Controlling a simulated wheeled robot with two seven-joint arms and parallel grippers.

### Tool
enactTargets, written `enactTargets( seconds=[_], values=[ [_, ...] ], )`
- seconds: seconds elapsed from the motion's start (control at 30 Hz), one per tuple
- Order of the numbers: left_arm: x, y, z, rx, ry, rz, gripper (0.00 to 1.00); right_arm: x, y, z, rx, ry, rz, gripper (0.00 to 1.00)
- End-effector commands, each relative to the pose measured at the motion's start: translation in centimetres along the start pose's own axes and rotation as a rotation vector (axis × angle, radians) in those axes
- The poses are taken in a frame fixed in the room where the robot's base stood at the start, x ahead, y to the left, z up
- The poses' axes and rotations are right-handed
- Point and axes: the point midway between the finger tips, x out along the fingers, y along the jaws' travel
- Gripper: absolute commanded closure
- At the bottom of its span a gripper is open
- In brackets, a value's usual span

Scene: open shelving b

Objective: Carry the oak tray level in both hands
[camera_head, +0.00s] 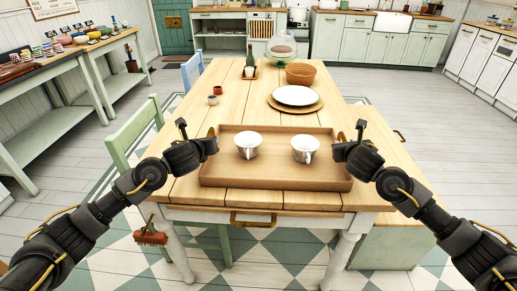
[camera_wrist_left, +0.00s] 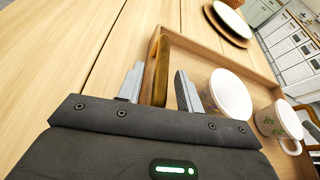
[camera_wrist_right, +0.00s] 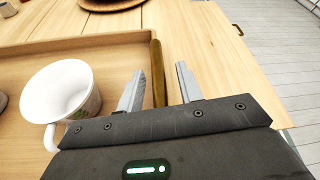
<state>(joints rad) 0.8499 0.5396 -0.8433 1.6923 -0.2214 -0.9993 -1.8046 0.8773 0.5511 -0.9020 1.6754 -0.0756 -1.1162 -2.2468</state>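The oak tray (camera_head: 275,179) lies flat on the wooden table near its front edge. Two white cups stand in it, a left cup (camera_head: 248,144) and a right cup (camera_head: 305,148). My left gripper (camera_head: 213,140) is at the tray's left end; in the left wrist view its fingers stand apart on either side of the brass-coloured left handle (camera_wrist_left: 158,72), with small gaps. My right gripper (camera_head: 341,144) is at the right end; in the right wrist view its fingers stand apart on either side of the right handle (camera_wrist_right: 157,72). The right cup (camera_wrist_right: 62,92) shows beside it.
Behind the tray are a white plate (camera_head: 296,95) on a round wooden board, a wicker basket (camera_head: 300,75), a glass dome (camera_head: 281,50), a bottle (camera_head: 250,61) and small pots (camera_head: 217,90). A green chair (camera_head: 134,130) stands at the left.

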Motion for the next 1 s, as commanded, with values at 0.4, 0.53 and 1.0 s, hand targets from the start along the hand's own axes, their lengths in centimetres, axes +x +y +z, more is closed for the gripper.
enactTargets(
  seconds=[0.4, 0.53, 1.0],
  values=[
    [-8.5, -0.1, 0.0, 0.0, -0.001, -0.003, 0.64, 0.0, 0.0, 0.0, 0.0, 0.0, 0.0, 0.64],
    [-9.8, -0.2, 0.1, -0.002, 0.0, -0.003, 0.64, 0.0, 0.0, 0.0, 0.0, 0.0, 0.0, 0.64],
    [-11.4, 0.1, 0.0, -0.002, -0.002, 0.001, 0.64, 0.0, 0.0, 0.0, 0.0, 0.0, 0.0, 0.64]
  ],
)
